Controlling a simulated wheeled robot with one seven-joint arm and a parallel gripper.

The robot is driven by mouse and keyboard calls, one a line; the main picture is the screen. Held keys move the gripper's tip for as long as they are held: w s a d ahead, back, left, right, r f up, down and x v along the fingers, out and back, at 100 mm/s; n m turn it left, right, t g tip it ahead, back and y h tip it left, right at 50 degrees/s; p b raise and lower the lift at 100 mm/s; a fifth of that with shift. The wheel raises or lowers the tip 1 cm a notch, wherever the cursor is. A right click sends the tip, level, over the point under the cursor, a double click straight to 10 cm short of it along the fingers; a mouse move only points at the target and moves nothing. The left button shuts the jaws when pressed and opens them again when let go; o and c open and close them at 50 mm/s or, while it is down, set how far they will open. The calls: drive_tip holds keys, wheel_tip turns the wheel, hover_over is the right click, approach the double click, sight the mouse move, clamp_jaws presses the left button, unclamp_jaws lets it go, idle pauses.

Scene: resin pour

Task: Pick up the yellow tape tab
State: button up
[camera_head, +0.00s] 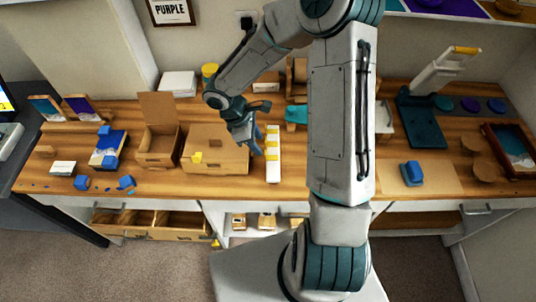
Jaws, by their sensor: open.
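A small yellow tab (197,157) shows on the front left of a closed cardboard box (222,160) on the wooden counter. A white strip (273,168) with several yellow pieces on it stands to the right of that box. I cannot tell for sure which yellow piece is the tape tab. My gripper (256,148) is open and points down between the box and the white strip, right of the tab. Nothing shows between its fingers, though they are small in this view. My arm hides part of the counter behind it.
An open cardboard box (158,146) stands left of the closed one. Blue blocks (107,160) lie farther left. A teal press (422,118) and a blue piece (412,172) on a mat are at the right. An open drawer (150,222) shows below the counter.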

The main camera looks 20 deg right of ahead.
sight(272, 155)
drive_tip(key=shift+s+p+x, duration=0.15)
drive_tip(key=shift+p+x, duration=0.2)
drive_tip(key=shift+x, duration=1)
drive_tip(key=shift+s+p+x, duration=0.15)
drive_tip(key=shift+p+x, duration=0.15)
drive_tip(key=shift+x, duration=1.05)
drive_tip(key=c, duration=0.9)
